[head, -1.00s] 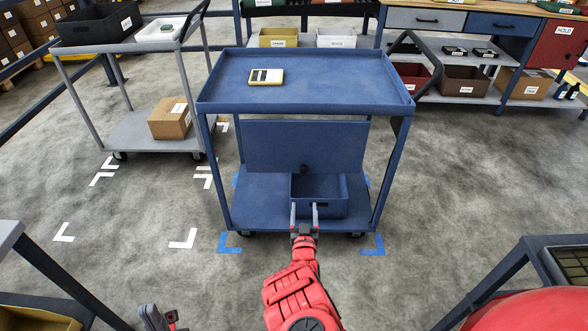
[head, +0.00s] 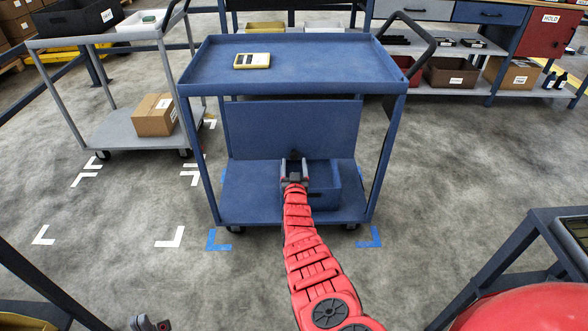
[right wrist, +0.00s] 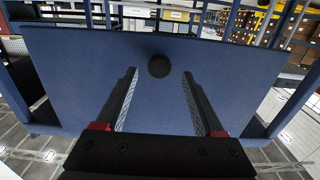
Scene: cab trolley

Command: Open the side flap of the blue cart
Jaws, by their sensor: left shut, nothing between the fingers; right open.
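The blue cart (head: 290,78) stands in the middle of the head view. Its flap (head: 255,130) is a blue panel hanging roughly upright below the top tray. It fills much of the right wrist view (right wrist: 75,75). A dark round knob (right wrist: 158,66) sits near the flap's upper middle in that view; in the head view it (head: 294,154) shows low on the panel. My right gripper (head: 294,171) is open just in front of the knob, with the knob beyond and between the fingertips, apparently untouched. My left gripper (head: 149,322) is shut and empty at the bottom edge.
A blue bin (head: 325,188) sits on the cart's lower shelf, partly behind my right gripper. A yellow-edged device (head: 252,61) lies on the top tray. A grey trolley (head: 95,38) stands at left and a workbench (head: 450,80) behind right. Floor around the cart is clear.

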